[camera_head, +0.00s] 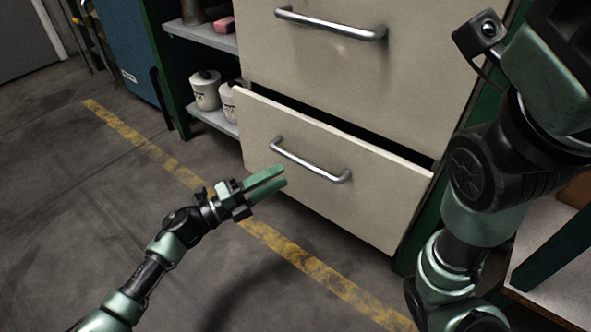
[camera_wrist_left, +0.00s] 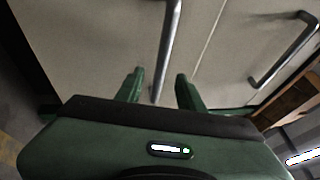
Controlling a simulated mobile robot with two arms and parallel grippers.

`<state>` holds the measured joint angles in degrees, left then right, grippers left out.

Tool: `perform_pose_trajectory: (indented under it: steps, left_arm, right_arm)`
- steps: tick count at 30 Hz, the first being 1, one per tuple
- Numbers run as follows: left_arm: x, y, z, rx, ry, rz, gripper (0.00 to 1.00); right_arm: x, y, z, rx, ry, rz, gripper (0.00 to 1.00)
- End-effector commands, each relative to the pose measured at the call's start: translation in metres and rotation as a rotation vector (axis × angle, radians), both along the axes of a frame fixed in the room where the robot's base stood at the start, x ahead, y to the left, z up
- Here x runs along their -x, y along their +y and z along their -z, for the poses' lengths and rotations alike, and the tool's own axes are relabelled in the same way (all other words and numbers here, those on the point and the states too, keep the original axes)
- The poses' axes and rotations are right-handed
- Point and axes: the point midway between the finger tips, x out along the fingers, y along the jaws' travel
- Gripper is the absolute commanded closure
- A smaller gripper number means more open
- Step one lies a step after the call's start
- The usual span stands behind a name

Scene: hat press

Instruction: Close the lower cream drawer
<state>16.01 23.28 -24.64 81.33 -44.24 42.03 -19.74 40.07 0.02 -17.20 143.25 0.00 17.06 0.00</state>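The lower cream drawer (camera_head: 330,203) stands partly pulled out, with a dark gap above its front's top edge. Its metal bar handle (camera_head: 310,165) runs across the front. My left gripper (camera_head: 284,174) is in front of this drawer, its fingertips close to the handle's left end. In the left wrist view its two green fingers (camera_wrist_left: 160,82) are apart and empty. The handle (camera_wrist_left: 170,45) appears ahead of the gap between them; I cannot tell whether anything touches. My right arm fills the right of the head view, but its gripper is not in view.
The upper cream drawer (camera_head: 330,70) is above, with its own handle (camera_head: 330,24). Shelves with white containers (camera_head: 205,90) stand to the left. A table (camera_head: 560,285) is at lower right. The floor with a yellow line (camera_head: 270,240) is clear before the drawer.

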Motion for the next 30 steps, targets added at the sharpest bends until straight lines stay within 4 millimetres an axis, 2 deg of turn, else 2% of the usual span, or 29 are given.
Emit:
perform_pose_trajectory:
  steps: [15,26,27,30]
  left_arm:
    - [-0.035,-0.059,-0.012,0.001,-0.003,0.002,0.62]
    - [-0.039,-0.065,-0.015,0.001,-0.001,0.000,0.62]
    - [-0.039,-0.065,-0.015,0.001,-0.001,0.000,0.68]
    - [-0.039,-0.065,-0.015,0.001,-0.001,0.000,0.95]
  right_arm:
    - [0.001,0.000,0.033,-0.001,-0.004,-0.001,0.57]
    - [0.001,0.000,0.034,0.000,-0.004,0.000,0.57]
    - [0.001,0.000,0.034,0.000,-0.005,-0.001,0.57]
    - [0.001,0.000,0.034,0.000,-0.004,0.000,0.57]
